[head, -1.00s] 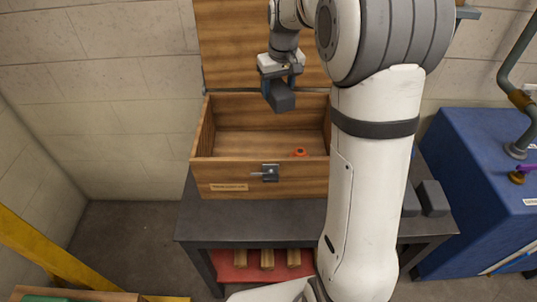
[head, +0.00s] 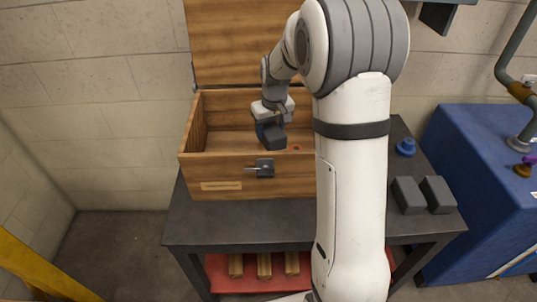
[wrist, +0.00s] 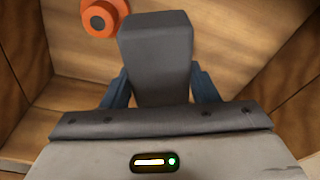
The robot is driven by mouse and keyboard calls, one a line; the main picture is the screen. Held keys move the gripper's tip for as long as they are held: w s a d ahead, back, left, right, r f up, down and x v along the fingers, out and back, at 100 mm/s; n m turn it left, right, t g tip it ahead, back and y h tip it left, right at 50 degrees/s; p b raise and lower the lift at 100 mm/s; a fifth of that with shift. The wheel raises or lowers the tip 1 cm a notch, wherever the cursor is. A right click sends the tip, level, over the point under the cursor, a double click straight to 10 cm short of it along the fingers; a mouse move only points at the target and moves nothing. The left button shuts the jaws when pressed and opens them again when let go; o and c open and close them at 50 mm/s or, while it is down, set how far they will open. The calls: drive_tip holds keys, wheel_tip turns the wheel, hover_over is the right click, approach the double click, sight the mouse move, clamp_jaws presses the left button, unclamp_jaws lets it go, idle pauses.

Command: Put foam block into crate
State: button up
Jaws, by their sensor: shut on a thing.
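The crate is an open wooden box (head: 222,172) with a raised lid (head: 238,45) on the dark table. My gripper (head: 270,128) is inside the crate opening and is shut on a dark grey foam block (head: 272,140). In the wrist view the foam block (wrist: 158,60) is between the blue fingers of my gripper (wrist: 160,85), with the wooden crate walls (wrist: 265,75) around it. The front wall does not hide the block in the head view. I cannot tell whether the block touches the crate floor.
An orange round part (wrist: 103,16) lies in the crate near the block. Two grey blocks (head: 408,195) (head: 438,194) and a blue knob-like part (head: 405,147) are on the table to the right. A blue cabinet (head: 478,200) stands further right.

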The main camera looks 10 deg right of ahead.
sight(272, 131)
wheel_tip(272, 131, down, 7)
drive_tip(key=shift+f+b, duration=0.15)
drive_tip(key=shift+b, duration=0.15)
drive_tip(key=shift+f, duration=0.2)
drive_tip(key=o, duration=0.9)
drive_tip(key=shift+o, duration=0.2)
drive_tip(key=shift+r, duration=0.1)
drive_tip(key=r, duration=0.4)
drive_tip(key=s+r, duration=0.1)
drive_tip(key=r, duration=0.3)
drive_tip(key=r+p, duration=0.1)
drive_tip(key=r, duration=0.3)
drive_tip(key=shift+s+d, duration=0.2)
drive_tip(key=shift+s, duration=0.2)
drive_tip(key=shift+r, duration=0.15)
